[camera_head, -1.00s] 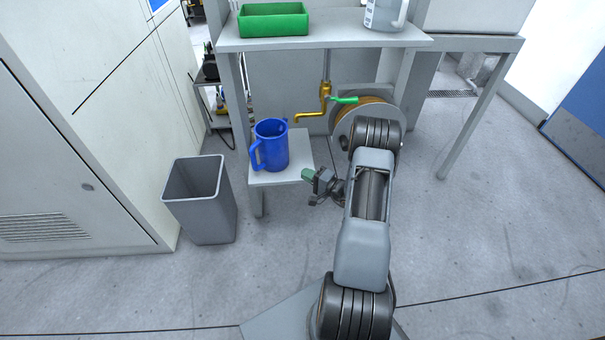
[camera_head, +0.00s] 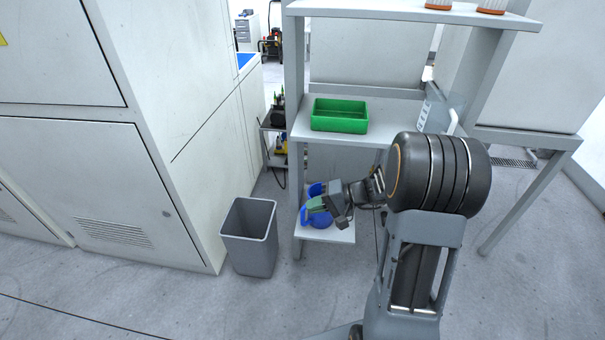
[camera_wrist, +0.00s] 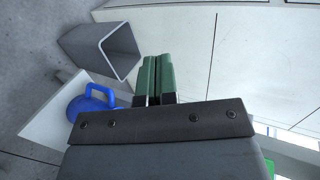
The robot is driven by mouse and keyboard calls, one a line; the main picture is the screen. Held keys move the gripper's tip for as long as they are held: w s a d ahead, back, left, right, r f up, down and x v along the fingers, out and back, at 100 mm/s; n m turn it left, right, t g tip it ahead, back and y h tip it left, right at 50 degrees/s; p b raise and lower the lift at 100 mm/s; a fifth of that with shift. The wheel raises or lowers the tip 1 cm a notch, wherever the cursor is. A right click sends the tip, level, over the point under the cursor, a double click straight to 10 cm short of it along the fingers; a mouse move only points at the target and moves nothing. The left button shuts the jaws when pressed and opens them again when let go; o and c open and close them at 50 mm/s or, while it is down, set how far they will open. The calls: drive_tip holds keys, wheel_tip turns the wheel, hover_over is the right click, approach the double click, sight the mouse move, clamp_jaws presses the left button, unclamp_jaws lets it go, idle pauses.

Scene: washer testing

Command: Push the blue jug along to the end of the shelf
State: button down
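The blue jug (camera_head: 319,221) stands on the small low white shelf (camera_head: 338,236), largely hidden behind my gripper (camera_head: 314,205) in the head view. In the wrist view, the jug (camera_wrist: 86,106) shows at the left with its handle toward the bin, and part of its body is hidden by the gripper's housing. The low shelf (camera_wrist: 40,126) lies under it. My gripper's green fingers (camera_wrist: 156,78) are together with nothing seen between them. They are above and in front of the jug in the head view; I cannot tell whether they touch it.
A grey open bin (camera_head: 249,238) stands on the floor just left of the low shelf, and also shows in the wrist view (camera_wrist: 84,50). A green tray (camera_head: 340,123) sits on the shelf above. A tall white cabinet (camera_head: 120,190) stands left. Bare floor lies in front.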

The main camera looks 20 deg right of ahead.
drive_tip(key=s+r+n+h+p, duration=0.1)
drive_tip(key=s+r+h+p, duration=0.3)
drive_tip(key=r+p, duration=0.4)
drive_tip(key=s+a+r+n+h+p, duration=0.1)
drive_tip(key=s+r+h+p, duration=0.3)
drive_tip(key=r+p, duration=0.5)
drive_tip(key=s+r+n+t+h+p, duration=0.1)
drive_tip(key=s+r+h+p, duration=0.3)
drive_tip(key=r, duration=1.9)
drive_tip(key=s+n+p, duration=0.1)
drive_tip(key=s+p, duration=0.2)
drive_tip(key=p, duration=0.1)
drive_tip(key=shift+s+a+r+p, duration=0.15)
drive_tip(key=shift+r+p, duration=0.05)
drive_tip(key=shift+p, duration=0.15)
drive_tip(key=c, duration=1.8)
unclamp_jaws()
